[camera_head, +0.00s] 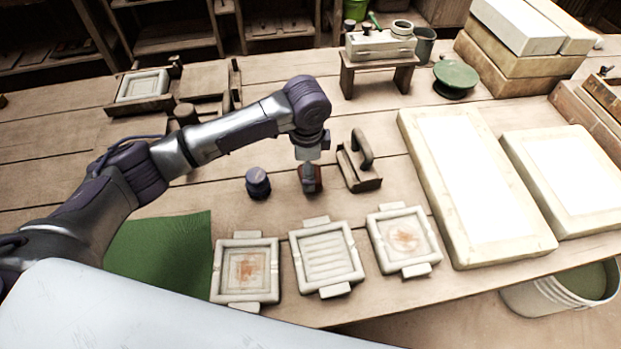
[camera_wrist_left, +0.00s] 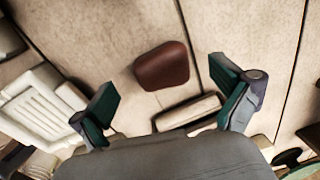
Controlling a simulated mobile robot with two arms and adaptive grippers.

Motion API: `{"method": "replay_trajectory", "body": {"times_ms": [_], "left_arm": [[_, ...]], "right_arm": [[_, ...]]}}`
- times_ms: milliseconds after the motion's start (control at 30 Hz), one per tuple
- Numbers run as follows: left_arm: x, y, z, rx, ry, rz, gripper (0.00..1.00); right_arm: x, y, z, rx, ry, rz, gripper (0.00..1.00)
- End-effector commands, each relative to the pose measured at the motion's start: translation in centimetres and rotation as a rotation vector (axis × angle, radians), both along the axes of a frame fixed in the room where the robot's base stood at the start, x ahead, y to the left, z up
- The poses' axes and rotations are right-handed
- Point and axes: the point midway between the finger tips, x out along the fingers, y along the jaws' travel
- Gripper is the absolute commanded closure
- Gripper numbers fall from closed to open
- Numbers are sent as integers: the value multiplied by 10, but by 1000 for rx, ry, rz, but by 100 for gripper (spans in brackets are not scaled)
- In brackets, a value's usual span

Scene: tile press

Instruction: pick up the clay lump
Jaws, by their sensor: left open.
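The clay lump (camera_head: 317,180) is a reddish-brown block on the plank table, partly hidden behind my left gripper in the head view. My left gripper (camera_head: 309,183) points down over it. In the left wrist view the clay lump (camera_wrist_left: 162,66) lies on the table in full sight. There, the open fingers of my left gripper (camera_wrist_left: 164,92) are spread wide, one to each side of the lump's line and short of it in the picture. Nothing is between the fingers' pads. My right gripper is not in view.
A dark jar (camera_head: 257,183) stands left of the lump, and a handled tool (camera_head: 361,180) stands right. Three tile moulds (camera_head: 326,258) line the front edge. Large pale slabs (camera_head: 475,190) lie at right, a green cloth (camera_head: 160,252) at left.

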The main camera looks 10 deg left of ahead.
Motion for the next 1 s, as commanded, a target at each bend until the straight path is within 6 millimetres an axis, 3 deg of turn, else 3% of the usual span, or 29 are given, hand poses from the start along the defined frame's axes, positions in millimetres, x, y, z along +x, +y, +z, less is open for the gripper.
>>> {"method": "replay_trajectory", "body": {"times_ms": [200, 500, 933, 1000], "left_arm": [[3, -1, -30, 1, 1, -1, 0], [4, -1, -35, 0, 0, -1, 0], [4, -1, -34, 0, 0, -1, 72], [4, -1, -34, -1, -1, 0, 75]], "right_arm": [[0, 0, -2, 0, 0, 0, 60], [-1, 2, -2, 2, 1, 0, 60], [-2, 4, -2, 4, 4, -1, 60], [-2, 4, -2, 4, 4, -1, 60]]}}
